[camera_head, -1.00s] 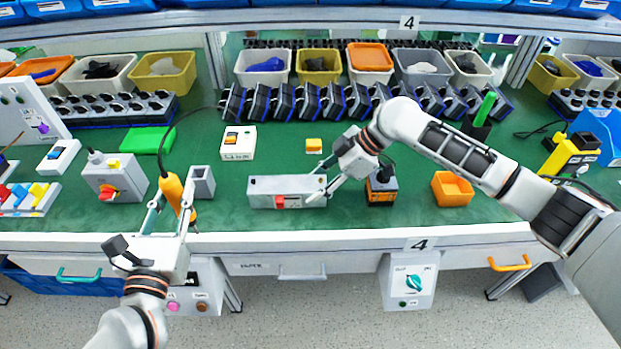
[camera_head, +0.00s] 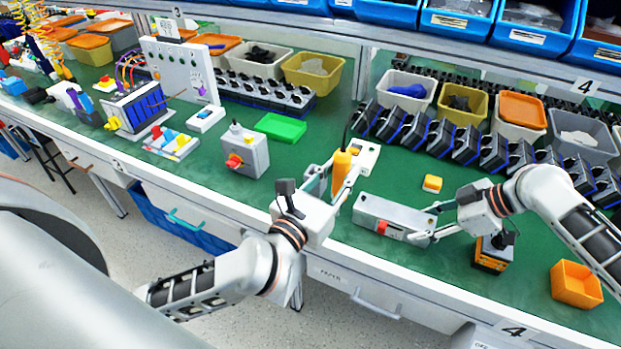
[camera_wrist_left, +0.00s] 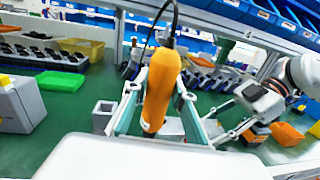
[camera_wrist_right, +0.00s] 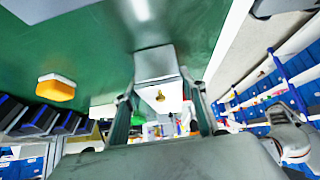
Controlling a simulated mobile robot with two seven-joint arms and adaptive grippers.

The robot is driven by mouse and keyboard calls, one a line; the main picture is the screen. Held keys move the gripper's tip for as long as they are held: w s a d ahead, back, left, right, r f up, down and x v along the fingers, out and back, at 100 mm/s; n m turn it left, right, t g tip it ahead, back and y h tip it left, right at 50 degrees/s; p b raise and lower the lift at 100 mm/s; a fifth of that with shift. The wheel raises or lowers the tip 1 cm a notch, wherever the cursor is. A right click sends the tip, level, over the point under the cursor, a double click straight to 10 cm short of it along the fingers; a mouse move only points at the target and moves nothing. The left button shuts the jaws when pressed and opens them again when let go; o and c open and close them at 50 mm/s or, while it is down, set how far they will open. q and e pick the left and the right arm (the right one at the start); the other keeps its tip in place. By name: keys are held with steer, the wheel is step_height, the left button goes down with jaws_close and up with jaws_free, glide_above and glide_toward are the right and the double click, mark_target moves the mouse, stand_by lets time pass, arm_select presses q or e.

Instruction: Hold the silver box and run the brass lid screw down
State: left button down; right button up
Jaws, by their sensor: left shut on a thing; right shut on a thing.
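The silver box (camera_head: 395,217) is a long grey box with a red switch on its front, lying on the green bench top. My right gripper (camera_head: 428,225) is shut on its right end. In the right wrist view the box (camera_wrist_right: 158,65) lies between the fingers (camera_wrist_right: 160,100), with a small brass screw (camera_wrist_right: 160,95) on its pale face. My left gripper (camera_head: 341,190) is shut on an orange corded screwdriver (camera_head: 343,172), held roughly upright just left of the box. It also shows in the left wrist view (camera_wrist_left: 160,90); its tip is hidden.
A hollow grey block (camera_wrist_left: 103,115) stands left of the screwdriver. An orange-and-black device (camera_head: 491,254) and orange tray (camera_head: 576,284) are to the right.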

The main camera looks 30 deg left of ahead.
arm_select(q)
steer(key=w+d+r+m+g+h, duration=0.1)
steer(key=w+d+r+m+h, duration=0.2)
steer(key=d, duration=0.7)
steer(key=w+d+r+m+g+h, duration=0.1)
steer(key=w+d+r+h, duration=0.2)
steer(key=d+r, duration=0.5)
step_height(320, 180, down, 7)
steer(key=d, duration=0.2)
steer(key=shift+d, duration=0.2)
steer(key=shift+r, duration=0.1)
steer(key=c, duration=2.6)
jaws_free()
jaws_close()
arm_select(e)
steer(key=o, duration=0.6)
steer(key=c, duration=0.6)
